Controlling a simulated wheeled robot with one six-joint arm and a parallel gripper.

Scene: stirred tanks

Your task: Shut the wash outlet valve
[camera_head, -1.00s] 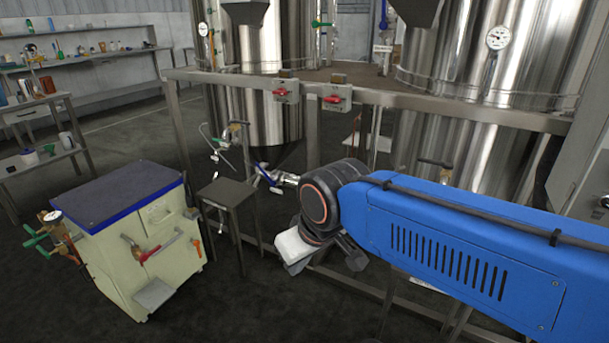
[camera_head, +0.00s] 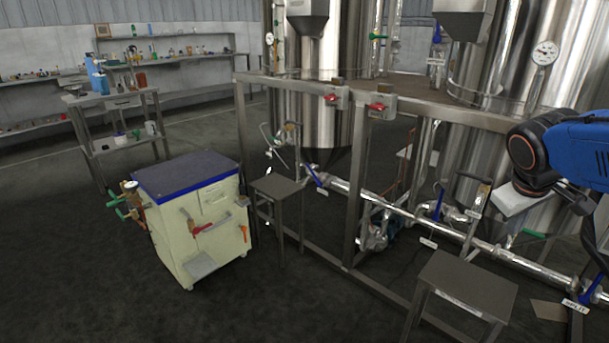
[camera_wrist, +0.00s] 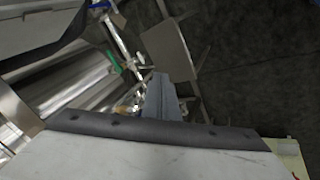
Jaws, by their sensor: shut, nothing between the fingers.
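Several lever valves sit on the steel pipework; I cannot tell which is the wash outlet valve. A blue-handled valve (camera_head: 315,177) is on the left end of the low pipe, with a small white tag below. Another blue-handled valve (camera_head: 438,206) is in the middle, and a third blue handle (camera_head: 577,290) is at the lower right, above a tag. A green lever (camera_head: 533,236) shows beside the pipe at right. My gripper (camera_wrist: 160,85) is shut and empty in the wrist view, clear of the valves. In the head view my arm partly hides the right side.
A steel frame with red-handled switches (camera_head: 376,107) stands before the tanks (camera_head: 500,65). Two stools (camera_head: 277,187) (camera_head: 468,285) stand before the pipework. A cream cabinet (camera_head: 205,232) with a blue-edged top is at left. The floor in front is open.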

